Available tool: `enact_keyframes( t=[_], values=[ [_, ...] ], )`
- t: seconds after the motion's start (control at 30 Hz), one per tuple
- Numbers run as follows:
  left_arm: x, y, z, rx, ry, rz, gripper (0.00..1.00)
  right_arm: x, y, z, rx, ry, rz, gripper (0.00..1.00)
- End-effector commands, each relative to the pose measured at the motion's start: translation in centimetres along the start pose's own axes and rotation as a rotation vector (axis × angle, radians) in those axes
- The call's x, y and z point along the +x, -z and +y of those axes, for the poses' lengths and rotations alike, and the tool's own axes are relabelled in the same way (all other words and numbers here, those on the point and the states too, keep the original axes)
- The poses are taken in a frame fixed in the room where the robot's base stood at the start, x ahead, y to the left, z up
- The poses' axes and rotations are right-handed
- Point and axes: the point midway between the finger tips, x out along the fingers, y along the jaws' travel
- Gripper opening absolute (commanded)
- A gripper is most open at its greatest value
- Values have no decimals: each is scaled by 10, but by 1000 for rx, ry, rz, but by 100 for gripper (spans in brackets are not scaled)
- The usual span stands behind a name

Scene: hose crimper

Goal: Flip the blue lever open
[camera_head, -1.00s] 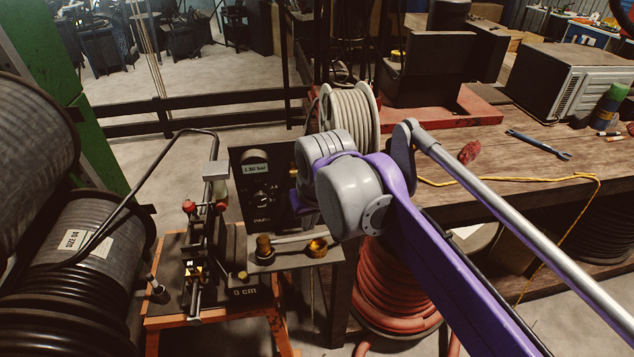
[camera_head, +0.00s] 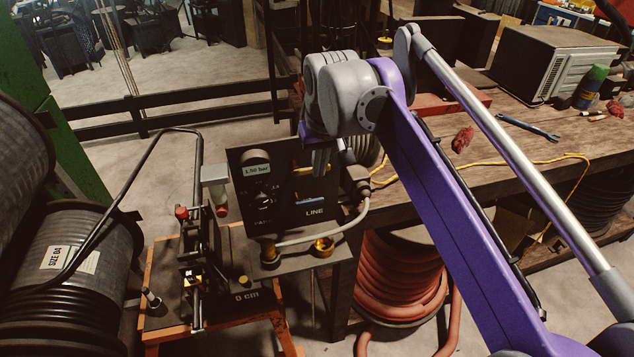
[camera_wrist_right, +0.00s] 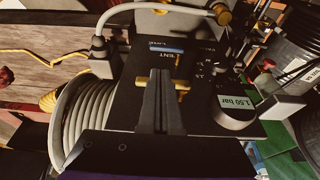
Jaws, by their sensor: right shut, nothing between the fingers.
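The black control box (camera_head: 236,172) has a 1.50 bar gauge, a knob and a LINE label on its face. A thin blue bar, apparently the blue lever (camera_head: 311,200), lies across the face above that label; it also shows in the right wrist view (camera_wrist_right: 166,48). My right gripper (camera_head: 319,172) is over the upper part of the face, with its dark fingers shut and empty. In the right wrist view its fingertips (camera_wrist_right: 159,72) point toward the blue bar and overlap a yellow bar (camera_wrist_right: 181,85). I cannot tell whether they touch. My left gripper is out of view.
A grey cable (camera_head: 345,222) loops from the box's right side to brass fittings below. The crimping stand (camera_head: 190,325) is at lower left, beside large hose drums (camera_head: 95,245). The wooden bench (camera_head: 480,165) and a red hose coil (camera_head: 400,290) are to the right.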

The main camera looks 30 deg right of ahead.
Motion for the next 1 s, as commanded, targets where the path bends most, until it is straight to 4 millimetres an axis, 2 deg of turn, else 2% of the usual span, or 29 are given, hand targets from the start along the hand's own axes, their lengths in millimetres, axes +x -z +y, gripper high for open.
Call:
enact_keyframes(
  t=[0.5, 0.7, 1.0],
  values=[
    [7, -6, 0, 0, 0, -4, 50, 83, 0, 0, 0, 0, 0, 0],
    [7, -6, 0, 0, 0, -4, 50, 95, 0, 0, 0, 0, 0, 0],
    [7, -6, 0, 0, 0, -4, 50, 96, 0, 0, 0, 0, 0, 0]
  ],
)
